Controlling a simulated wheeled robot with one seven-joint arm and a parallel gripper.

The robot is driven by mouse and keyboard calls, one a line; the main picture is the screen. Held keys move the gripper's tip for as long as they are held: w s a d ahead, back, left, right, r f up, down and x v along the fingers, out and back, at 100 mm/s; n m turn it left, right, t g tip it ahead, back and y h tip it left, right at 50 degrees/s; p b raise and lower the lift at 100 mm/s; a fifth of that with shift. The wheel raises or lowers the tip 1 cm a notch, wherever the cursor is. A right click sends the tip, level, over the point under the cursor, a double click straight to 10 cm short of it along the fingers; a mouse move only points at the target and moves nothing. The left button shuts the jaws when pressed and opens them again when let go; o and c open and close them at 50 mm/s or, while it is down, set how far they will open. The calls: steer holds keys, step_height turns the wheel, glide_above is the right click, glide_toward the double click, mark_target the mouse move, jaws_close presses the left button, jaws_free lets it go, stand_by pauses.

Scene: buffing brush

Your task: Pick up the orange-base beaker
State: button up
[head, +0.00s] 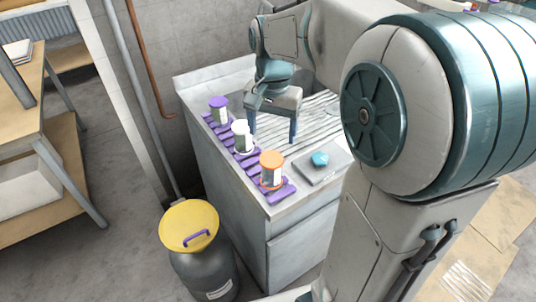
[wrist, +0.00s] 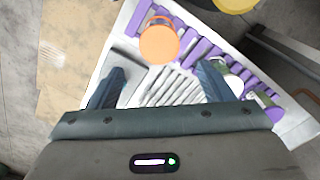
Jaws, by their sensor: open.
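The orange-base beaker (head: 271,171) stands on the near end of a purple slatted rack (head: 283,194) along the counter's left edge. Its orange disc faces up, with a clear and white body below. It also shows in the wrist view (wrist: 159,43), ahead of and between my fingers. My gripper (head: 272,135) is open and empty above the ribbed drainboard, behind and apart from the orange beaker in the head view. In the wrist view its two blue fingers (wrist: 163,82) are spread wide.
A white-topped beaker (head: 241,132) and a purple-topped beaker (head: 218,105) stand farther along the rack, the white one close to my gripper. A grey tray (head: 323,171) with a teal item (head: 320,159) lies right of the orange beaker. A yellow-lidded bin (head: 189,226) stands on the floor.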

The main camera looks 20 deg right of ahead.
mark_target(272, 161)
step_height(272, 161, down, 14)
steer(key=shift+s+r, duration=0.15)
steer(key=shift+r, duration=0.1)
steer(key=c, duration=0.9)
